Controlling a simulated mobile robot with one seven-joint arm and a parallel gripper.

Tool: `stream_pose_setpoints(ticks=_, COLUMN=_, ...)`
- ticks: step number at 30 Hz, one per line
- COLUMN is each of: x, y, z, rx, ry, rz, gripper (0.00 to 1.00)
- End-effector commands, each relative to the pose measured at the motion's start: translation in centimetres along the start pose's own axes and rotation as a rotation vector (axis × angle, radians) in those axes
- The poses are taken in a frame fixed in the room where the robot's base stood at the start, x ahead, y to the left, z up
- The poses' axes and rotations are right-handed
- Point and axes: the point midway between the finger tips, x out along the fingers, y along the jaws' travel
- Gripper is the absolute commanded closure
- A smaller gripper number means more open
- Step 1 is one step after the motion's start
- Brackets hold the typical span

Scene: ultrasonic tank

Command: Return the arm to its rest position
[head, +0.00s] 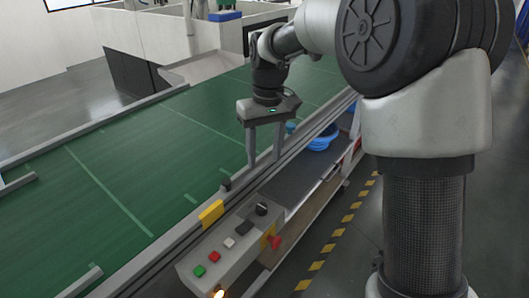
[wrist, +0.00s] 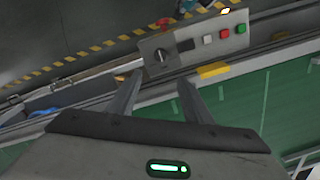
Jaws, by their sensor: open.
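My gripper (head: 264,160) hangs over the near rail of the green conveyor belt (head: 120,190), with its fingers pointing down. It is open, and nothing shows between the fingers. The wrist view shows the two dark fingers (wrist: 158,98) spread apart, with the rail and a control panel (wrist: 178,46) beyond them. My arm reaches from the right side of the head view out over the belt's edge.
The control panel with green, red and white buttons and a red knob (head: 274,242) juts out near the gripper. A yellow block (head: 211,213) sits on the rail. Blue items (head: 322,138) lie on a shelf beside the belt. Yellow-black tape (head: 335,233) marks the floor.

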Motion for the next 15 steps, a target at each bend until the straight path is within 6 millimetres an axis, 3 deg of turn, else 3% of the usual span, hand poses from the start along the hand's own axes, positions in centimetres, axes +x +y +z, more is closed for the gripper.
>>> stream_pose_setpoints(ticks=4, x=-0.5, y=0.1, z=0.3, rx=0.004, ry=0.006, rz=0.004, gripper=0.54)
stream_pose_setpoints(ticks=8, x=-3.9, y=0.6, z=2.4, rx=0.035, ry=0.046, rz=0.031, gripper=0.54)
stream_pose_setpoints(ticks=11, x=-7.8, y=1.3, z=5.7, rx=0.084, ry=0.102, rz=0.064, gripper=0.54)
stream_pose_setpoints(ticks=15, x=-12.5, y=2.0, z=11.5, rx=0.171, ry=0.196, rz=0.108, gripper=0.54)
